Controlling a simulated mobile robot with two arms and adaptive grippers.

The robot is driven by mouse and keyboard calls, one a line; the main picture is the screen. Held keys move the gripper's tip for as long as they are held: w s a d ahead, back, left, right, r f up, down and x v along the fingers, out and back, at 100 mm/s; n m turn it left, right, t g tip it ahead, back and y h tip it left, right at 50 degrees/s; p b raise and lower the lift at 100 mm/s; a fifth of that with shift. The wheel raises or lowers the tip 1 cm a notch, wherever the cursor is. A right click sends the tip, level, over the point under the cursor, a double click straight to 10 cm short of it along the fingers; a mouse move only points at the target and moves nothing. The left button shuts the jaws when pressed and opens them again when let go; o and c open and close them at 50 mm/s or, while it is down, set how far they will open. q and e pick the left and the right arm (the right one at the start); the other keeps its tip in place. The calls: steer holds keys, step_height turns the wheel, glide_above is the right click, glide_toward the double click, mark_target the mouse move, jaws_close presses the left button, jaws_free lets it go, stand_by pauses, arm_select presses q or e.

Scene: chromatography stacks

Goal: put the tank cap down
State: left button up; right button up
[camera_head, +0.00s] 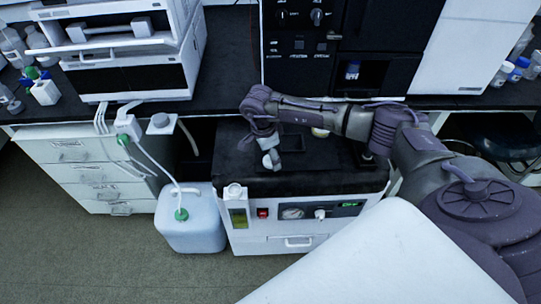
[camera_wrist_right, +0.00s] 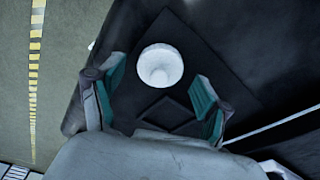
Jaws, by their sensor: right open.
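A white round cap (camera_wrist_right: 160,66) with a hollow-looking centre shows in the right wrist view, on or just above a dark square patch. My right gripper (camera_wrist_right: 155,92) is open, with its teal-padded fingers apart on either side of the cap's near side. No finger visibly touches the cap. In the head view my right gripper (camera_head: 267,150) hangs low over the black top of the bench unit (camera_head: 345,182), near its front left. A pale piece at its tip there is too small to tell apart from the gripper. My left gripper is not in view.
A white jug (camera_head: 192,222) with a tube stands on the floor left of the unit. A white-topped yellow-green container (camera_head: 238,212) sits at the unit's front left. The black bench (camera_head: 232,75) with white instruments lies behind. The unit's top beside my gripper has bare room.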

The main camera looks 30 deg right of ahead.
mark_target(265, 162)
step_height(265, 162, up, 11)
steer(key=a, duration=0.1)
steer(key=shift+w+a+r+b, duration=0.15)
steer(key=shift+a+b, duration=0.2)
steer(key=shift+b, duration=0.1)
